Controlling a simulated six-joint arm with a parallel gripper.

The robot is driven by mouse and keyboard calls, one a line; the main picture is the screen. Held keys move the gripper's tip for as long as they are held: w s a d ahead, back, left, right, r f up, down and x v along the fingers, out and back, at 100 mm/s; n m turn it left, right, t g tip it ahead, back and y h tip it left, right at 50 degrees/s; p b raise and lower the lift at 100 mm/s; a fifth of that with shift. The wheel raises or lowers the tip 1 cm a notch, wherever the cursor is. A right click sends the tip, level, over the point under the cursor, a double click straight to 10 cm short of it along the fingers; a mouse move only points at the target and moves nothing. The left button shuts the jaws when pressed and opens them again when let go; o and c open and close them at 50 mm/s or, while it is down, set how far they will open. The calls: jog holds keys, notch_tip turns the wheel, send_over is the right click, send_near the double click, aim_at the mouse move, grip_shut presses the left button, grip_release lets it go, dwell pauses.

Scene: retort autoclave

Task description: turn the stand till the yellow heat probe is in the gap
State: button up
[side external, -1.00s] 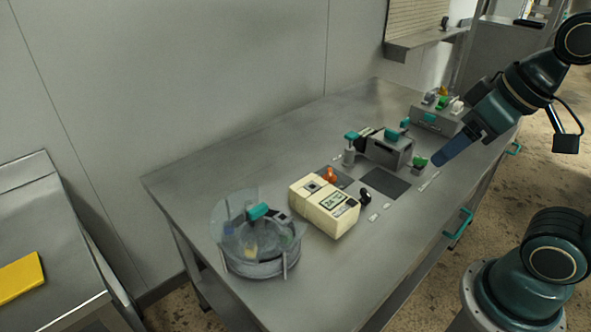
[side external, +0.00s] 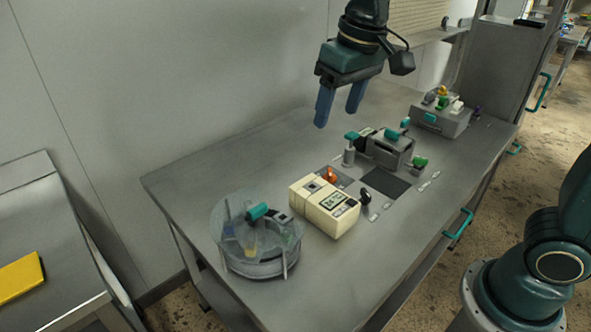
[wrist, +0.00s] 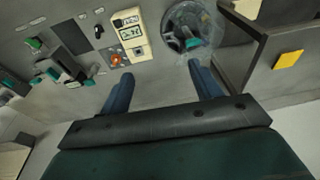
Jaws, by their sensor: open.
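The round stand (side external: 262,269) is at the near left of the steel table, under a see-through cover (side external: 226,208). It has a teal handle (side external: 257,212) on top and also shows in the wrist view (wrist: 172,36). A small yellow patch (side external: 250,250) inside the cover, likely the yellow heat probe, is blurred by it. I cannot tell where the gap lies or whether the probe is in it. My gripper (side external: 338,116) is open and empty, fingers down, above the back of the table, up and right of the stand. Its fingers (wrist: 160,76) frame nothing.
A cream meter (side external: 324,207) stands just right of the stand, with an orange knob (side external: 331,175) behind it. Further right are a grey clamp-like block (side external: 390,150), a dark pad (side external: 386,183) and a grey box (side external: 440,120) of small parts. The table's back left is bare.

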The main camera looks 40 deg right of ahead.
jog(key=w+a+f+g, duration=0.1)
jog(key=w+a+f, duration=0.3)
jog(key=w+a, duration=0.15)
jog(key=g, duration=0.1)
send_over(258, 208)
notch_tip(258, 208, down, 5)
jog(key=shift+w+r, duration=0.1)
jog(key=shift+r, duration=0.05)
notch_tip(258, 208, down, 14)
jog(key=shift+r, duration=0.1)
dwell(0.4)
jog(key=c, duration=1.4)
